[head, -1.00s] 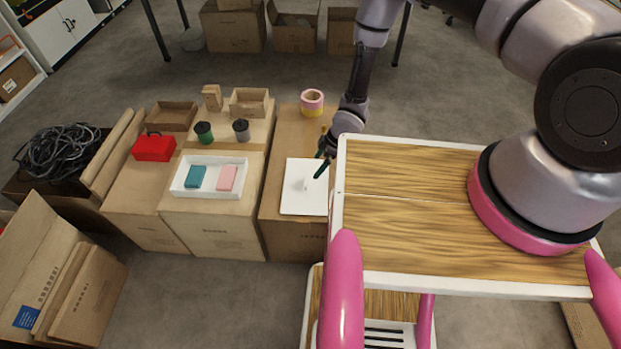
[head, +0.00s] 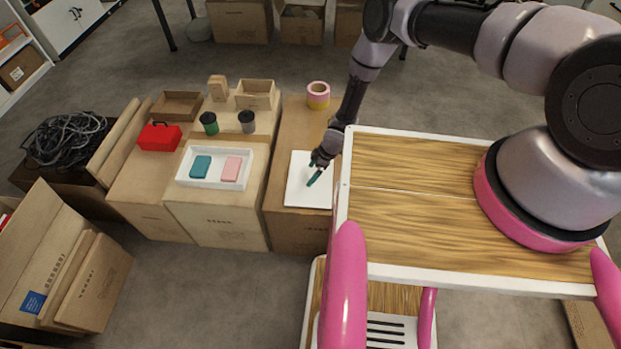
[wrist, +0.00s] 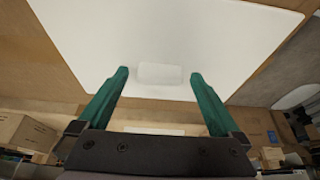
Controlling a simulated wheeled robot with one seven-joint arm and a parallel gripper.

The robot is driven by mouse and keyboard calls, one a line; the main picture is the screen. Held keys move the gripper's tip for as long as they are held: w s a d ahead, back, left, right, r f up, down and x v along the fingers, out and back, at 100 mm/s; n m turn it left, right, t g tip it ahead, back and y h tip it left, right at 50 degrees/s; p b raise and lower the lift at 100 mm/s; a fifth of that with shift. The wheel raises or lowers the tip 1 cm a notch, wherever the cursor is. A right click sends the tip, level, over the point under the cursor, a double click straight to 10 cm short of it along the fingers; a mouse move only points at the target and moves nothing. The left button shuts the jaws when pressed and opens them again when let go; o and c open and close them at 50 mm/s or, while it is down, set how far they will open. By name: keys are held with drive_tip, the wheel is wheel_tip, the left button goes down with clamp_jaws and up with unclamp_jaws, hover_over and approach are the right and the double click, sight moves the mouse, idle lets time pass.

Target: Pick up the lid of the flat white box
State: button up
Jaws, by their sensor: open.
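A flat white lid (head: 302,196) lies on the brown carton beside my wooden-topped base. In the wrist view the lid (wrist: 90,45) fills the upper middle, with a small raised white block-like handle (wrist: 160,73) on it. My gripper (head: 314,176) is over the lid, its green fingers pointing down. In the wrist view my gripper (wrist: 159,73) is open, with the handle showing between the fingertips and a gap on each side. I cannot tell how far above the lid the tips are. The open white box (head: 213,184) stands on the carton to the left, holding a teal block (head: 201,167) and a pink block (head: 232,169).
A pink-and-yellow tape roll (head: 318,95) stands behind the lid on the same carton. Green-bodied (head: 209,123) and grey (head: 247,122) cups, a red box (head: 159,137) and small open cartons are to the left. My tabletop edge is close on the right.

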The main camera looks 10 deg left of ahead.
drive_tip(key=c, duration=1.5)
wheel_tip(320, 180, up, 10)
drive_tip(key=shift+r, duration=0.1)
